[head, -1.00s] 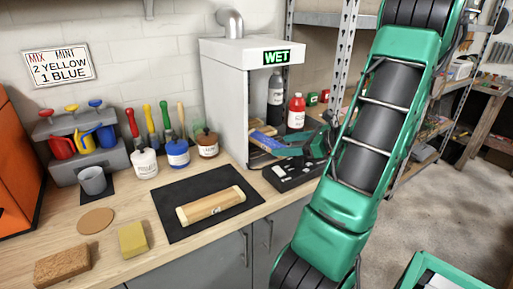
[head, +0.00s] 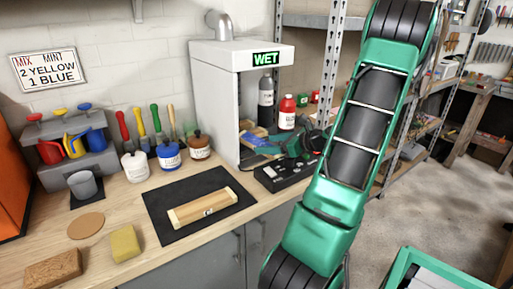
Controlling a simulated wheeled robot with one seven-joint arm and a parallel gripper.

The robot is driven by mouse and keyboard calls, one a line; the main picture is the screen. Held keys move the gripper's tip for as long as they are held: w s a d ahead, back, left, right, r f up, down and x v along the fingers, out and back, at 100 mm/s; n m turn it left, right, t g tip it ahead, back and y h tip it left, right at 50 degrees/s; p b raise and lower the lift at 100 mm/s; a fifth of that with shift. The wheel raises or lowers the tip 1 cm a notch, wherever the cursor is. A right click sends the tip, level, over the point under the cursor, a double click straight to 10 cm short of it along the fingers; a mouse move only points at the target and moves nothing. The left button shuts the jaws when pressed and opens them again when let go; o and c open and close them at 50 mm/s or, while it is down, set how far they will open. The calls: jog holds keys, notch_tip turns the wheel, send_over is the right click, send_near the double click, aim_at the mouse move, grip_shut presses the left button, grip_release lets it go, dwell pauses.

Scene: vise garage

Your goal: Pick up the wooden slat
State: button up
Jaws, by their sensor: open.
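A pale wooden piece (head: 203,208), long and flat-topped with a small dark mark, lies on the black mat (head: 229,184) on the bench. A second light wooden piece with blue on it (head: 254,139) shows low in the opening of the white cabinet marked WET (head: 215,95). I cannot tell which one is the slat. My gripper (head: 263,146) is open at the cabinet opening, beside the blue-marked piece and well away from the mat. My gripper partly covers that piece, and contact cannot be told.
A black tray (head: 286,177) sits below my gripper. Black (head: 266,92) and red (head: 287,112) bottles stand by the cabinet.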

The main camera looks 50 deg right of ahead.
aim_at(261, 144)
jog(key=x, duration=0.3)
jog(key=shift+w+d, duration=0.1)
jog(key=shift+w, duration=0.05)
jog(key=c, duration=1.3)
jog(key=shift+c, duration=0.2)
